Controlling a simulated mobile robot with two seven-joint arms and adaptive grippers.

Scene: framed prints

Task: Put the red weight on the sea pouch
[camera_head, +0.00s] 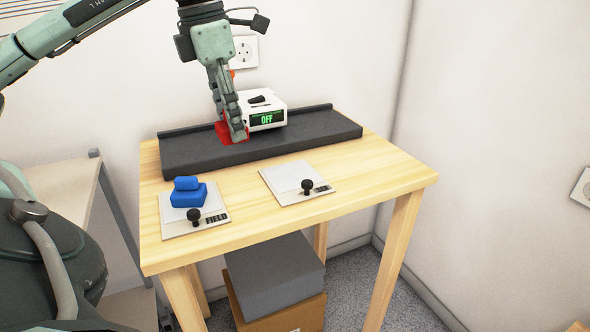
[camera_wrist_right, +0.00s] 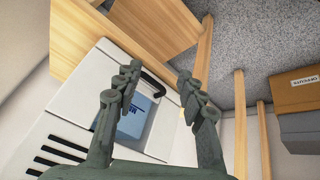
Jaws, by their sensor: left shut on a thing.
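The red weight (camera_head: 224,133) is at the back of the table, on or just above the dark grey shelf. My left gripper (camera_head: 238,132) reaches down from above and is shut on it, partly hiding it. A pale pouch (camera_head: 284,178) lies flat and empty at the right front; its label is too small and covered to read, and a black knob stands on its front edge. The left pouch (camera_head: 176,227) reads FIELD and carries a blue weight (camera_head: 188,194). My right gripper (camera_wrist_right: 159,80) is open and empty in the right wrist view.
The dark grey shelf (camera_head: 320,128) runs along the table's back. A white device (camera_head: 276,105) with a green OFF display stands on it beside my left gripper. The wooden table (camera_head: 370,180) is bare to the right. Below are a grey block (camera_head: 275,275) and a cardboard box (camera_head: 290,317).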

